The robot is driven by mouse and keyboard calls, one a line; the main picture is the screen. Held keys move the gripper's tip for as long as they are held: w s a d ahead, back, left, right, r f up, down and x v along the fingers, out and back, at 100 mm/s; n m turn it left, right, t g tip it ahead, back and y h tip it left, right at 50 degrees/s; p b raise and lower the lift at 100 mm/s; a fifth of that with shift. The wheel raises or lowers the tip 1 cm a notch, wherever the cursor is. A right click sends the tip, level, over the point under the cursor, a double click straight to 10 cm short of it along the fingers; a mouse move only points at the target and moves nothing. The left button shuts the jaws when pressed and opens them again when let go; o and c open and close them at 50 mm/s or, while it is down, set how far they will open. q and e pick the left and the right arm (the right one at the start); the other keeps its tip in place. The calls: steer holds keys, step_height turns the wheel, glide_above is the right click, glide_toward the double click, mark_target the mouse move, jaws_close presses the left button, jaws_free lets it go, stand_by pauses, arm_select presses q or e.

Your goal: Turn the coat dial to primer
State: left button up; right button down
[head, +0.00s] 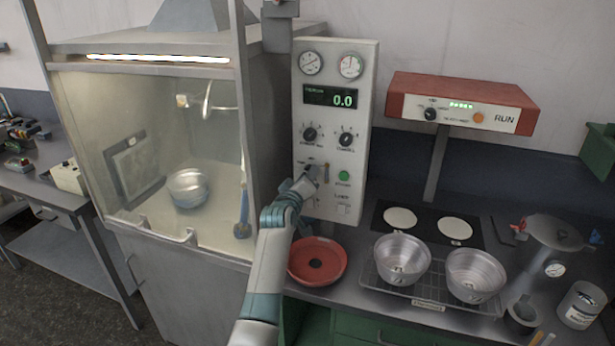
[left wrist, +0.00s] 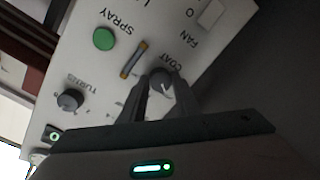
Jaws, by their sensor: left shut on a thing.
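The coat dial (left wrist: 161,79) is a small dark knob on the pale control panel (head: 358,105), with the word COAT beside it in the left wrist view. My left gripper (left wrist: 163,92) is shut on the coat dial, a finger on each side of it. In the head view my left gripper (head: 306,184) reaches the lower left of the panel and hides most of the dial. The dial's pointer and the position labels around it cannot be read clearly. My right gripper is not in view.
Two larger knobs (head: 310,134) are above. A red dish (head: 338,262) and metal pans (head: 402,257) stand below. The glass booth (head: 160,110) is at the left.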

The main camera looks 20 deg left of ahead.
arm_select(q)
steer(key=o, duration=1)
steer(key=shift+o, duration=0.2)
steer(key=shift+s, duration=0.15)
steer(key=s+r+b, duration=0.1)
steer(key=s+b, duration=0.4)
steer(key=s, duration=1.2)
steer(key=shift+r, duration=0.15)
